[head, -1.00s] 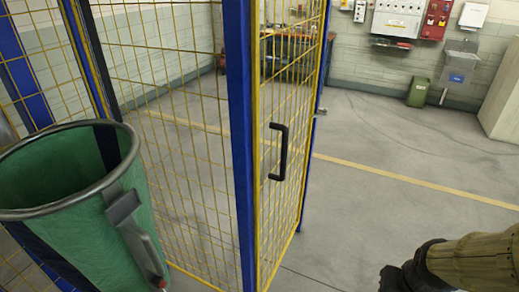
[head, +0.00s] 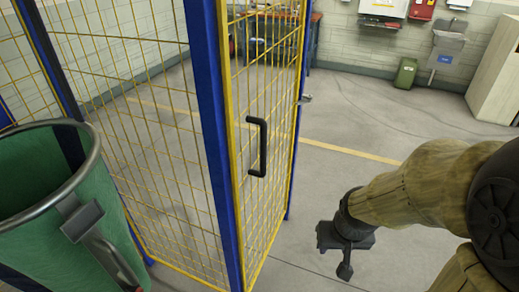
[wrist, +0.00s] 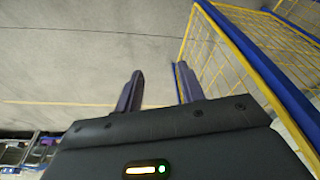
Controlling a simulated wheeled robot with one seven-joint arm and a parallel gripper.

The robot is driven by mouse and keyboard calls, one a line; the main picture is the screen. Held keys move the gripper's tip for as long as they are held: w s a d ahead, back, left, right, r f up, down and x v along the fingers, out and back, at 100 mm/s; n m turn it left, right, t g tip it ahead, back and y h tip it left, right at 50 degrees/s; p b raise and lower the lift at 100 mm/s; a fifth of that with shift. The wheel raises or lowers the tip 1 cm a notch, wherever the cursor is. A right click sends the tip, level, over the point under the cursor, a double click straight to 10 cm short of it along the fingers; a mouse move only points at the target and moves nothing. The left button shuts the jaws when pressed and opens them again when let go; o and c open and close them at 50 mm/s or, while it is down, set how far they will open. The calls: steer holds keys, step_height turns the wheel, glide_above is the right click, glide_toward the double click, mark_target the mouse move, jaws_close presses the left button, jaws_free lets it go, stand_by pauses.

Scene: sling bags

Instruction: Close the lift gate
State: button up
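The lift gate (head: 275,150) is a yellow mesh panel that stands swung out from a blue post, with a black handle (head: 257,147) on its face and a metal latch at its free edge. The gate also shows in the wrist view at the right (wrist: 232,62). My gripper (head: 344,268) is to the right of the gate, apart from it and lower than the handle in the head view. In the wrist view its two fingers (wrist: 157,88) are spread apart with only floor between them, so it is open and empty.
A green bin (head: 405,73), a sink (head: 449,38) and a pale cabinet (head: 495,85) stand at the back right. The floor between is clear.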

steer(key=w+d+n+t+y+p, duration=0.2)
steer(key=w+n+t+y+p, duration=0.3)
steer(key=w, duration=1.2)
steer(key=a+r+n+t+y+p, duration=0.1)
steer(key=a+r+n+y, duration=0.4)
steer(key=y, duration=0.5)
steer(key=shift+w+r+n+t+p, duration=0.3)
steer(key=shift+w+r+n+p, duration=0.2)
steer(key=shift+n+p, duration=0.4)
steer(key=shift+a, duration=0.1)
steer(key=p, duration=0.6)
glide_above(263, 171)
steer(key=w, duration=0.1)
